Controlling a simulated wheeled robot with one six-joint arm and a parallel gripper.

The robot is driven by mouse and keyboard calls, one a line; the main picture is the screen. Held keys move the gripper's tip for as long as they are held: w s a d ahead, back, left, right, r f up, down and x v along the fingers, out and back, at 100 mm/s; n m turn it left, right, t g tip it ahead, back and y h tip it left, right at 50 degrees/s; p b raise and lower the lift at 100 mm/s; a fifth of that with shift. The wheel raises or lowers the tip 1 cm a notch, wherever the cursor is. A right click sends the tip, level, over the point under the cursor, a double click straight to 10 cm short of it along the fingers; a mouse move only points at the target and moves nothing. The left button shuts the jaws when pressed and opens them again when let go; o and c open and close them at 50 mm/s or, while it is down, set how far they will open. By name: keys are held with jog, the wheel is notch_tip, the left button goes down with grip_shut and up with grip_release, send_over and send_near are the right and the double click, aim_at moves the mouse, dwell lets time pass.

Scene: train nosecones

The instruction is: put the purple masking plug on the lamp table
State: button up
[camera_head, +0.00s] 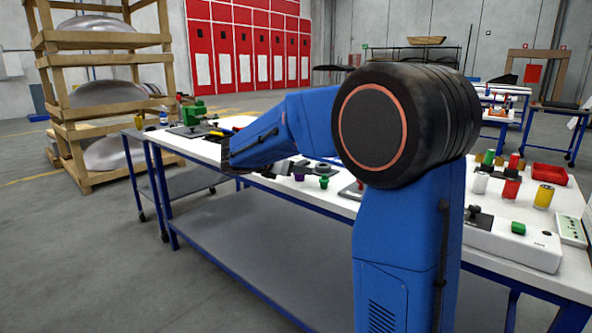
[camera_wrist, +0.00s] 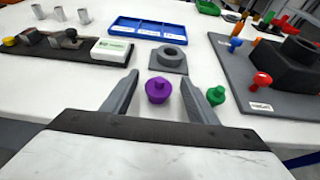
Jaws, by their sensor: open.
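The purple masking plug (camera_wrist: 158,91) stands on the white-topped workbench (camera_wrist: 75,88), a stepped round piece with a narrower knob on top. In the wrist view it appears between the two fingers of my gripper (camera_wrist: 159,78), which is open with a gap on both sides of the plug. I cannot tell how far the fingertips are above the bench. In the head view the purple plug (camera_head: 298,177) is small, just right of my gripper (camera_head: 278,168).
A green plug (camera_wrist: 216,96) stands close outside the right finger. A dark fixture board (camera_wrist: 265,85) is at right. Other blue-legged tables (camera_head: 560,107) stand in the background.

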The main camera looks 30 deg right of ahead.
jog(key=v, duration=1.2)
jog(key=s+d+f+m+g+y, duration=0.1)
jog(key=s+f+m+y, duration=0.3)
jog(key=s, duration=0.6)
jog(key=s+d+f+m+g+y, duration=0.1)
jog(key=s+f+m+y, duration=0.1)
jog(key=s+f+m, duration=0.6)
jog(key=s+a+f+m+y, duration=0.2)
jog(key=s+m, duration=0.1)
jog(key=s, duration=0.3)
jog(key=s+a+f+m+t+y, duration=0.1)
jog(key=s+a+f+m+y, duration=0.1)
jog(key=s, duration=0.4)
jog(key=s+a+f+m+t+y, duration=0.1)
jog(key=s+a+f+m+y, duration=0.1)
jog(key=s+a+f+m, duration=0.1)
jog(key=s+a+m, duration=0.1)
jog(key=s+m, duration=0.1)
jog(key=shift+s+a+y, duration=0.15)
jog(key=shift+s+y, duration=0.25)
jog(key=shift+f, duration=0.15)
jog(key=shift+c, duration=0.5)
